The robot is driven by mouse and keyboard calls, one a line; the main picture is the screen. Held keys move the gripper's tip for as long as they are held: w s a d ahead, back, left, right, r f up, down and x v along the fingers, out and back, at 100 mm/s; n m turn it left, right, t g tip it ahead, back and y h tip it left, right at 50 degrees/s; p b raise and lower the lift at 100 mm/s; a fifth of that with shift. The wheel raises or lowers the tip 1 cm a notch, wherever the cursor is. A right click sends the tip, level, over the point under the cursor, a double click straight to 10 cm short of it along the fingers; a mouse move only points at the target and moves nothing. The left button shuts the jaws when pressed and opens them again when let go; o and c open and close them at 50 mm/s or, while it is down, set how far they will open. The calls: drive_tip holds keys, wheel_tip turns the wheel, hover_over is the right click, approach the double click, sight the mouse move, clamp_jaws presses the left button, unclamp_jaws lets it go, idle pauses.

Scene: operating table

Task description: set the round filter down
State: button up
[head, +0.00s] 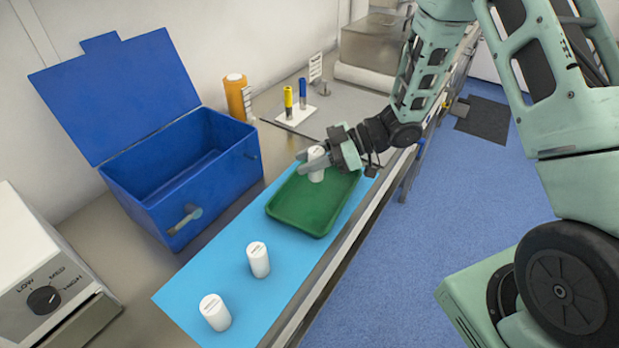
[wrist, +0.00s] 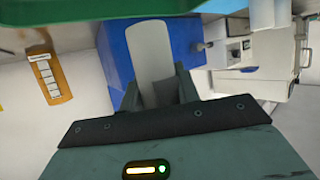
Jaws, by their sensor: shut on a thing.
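The round filter, a white cylinder (head: 316,174), is held upright between the fingers of my gripper (head: 313,160). It is at the far end of the green tray (head: 303,218); I cannot tell whether its base touches the tray floor. In the wrist view the white filter (wrist: 149,55) stands between the two dark fingers of my gripper (wrist: 158,92), and a green edge, likely the tray (wrist: 90,14), crosses the top. Two similar white cylinders, one nearer the tray (head: 258,260) and one farther (head: 214,312), stand on the blue mat (head: 185,294).
An open blue box (head: 185,175) stands left of the tray. Behind are an orange-brown bottle (head: 237,97) and a white holder (head: 294,117) with yellow and blue tubes. A white device with a dial (head: 30,275) is at lower left. The tray's near part is empty.

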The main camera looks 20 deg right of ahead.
drive_tip(key=shift+f+p, duration=0.45)
drive_tip(key=shift+f, duration=2.45)
drive_tip(key=shift+f, duration=0.15)
drive_tip(key=o, duration=1)
drive_tip(key=shift+c, duration=0.2)
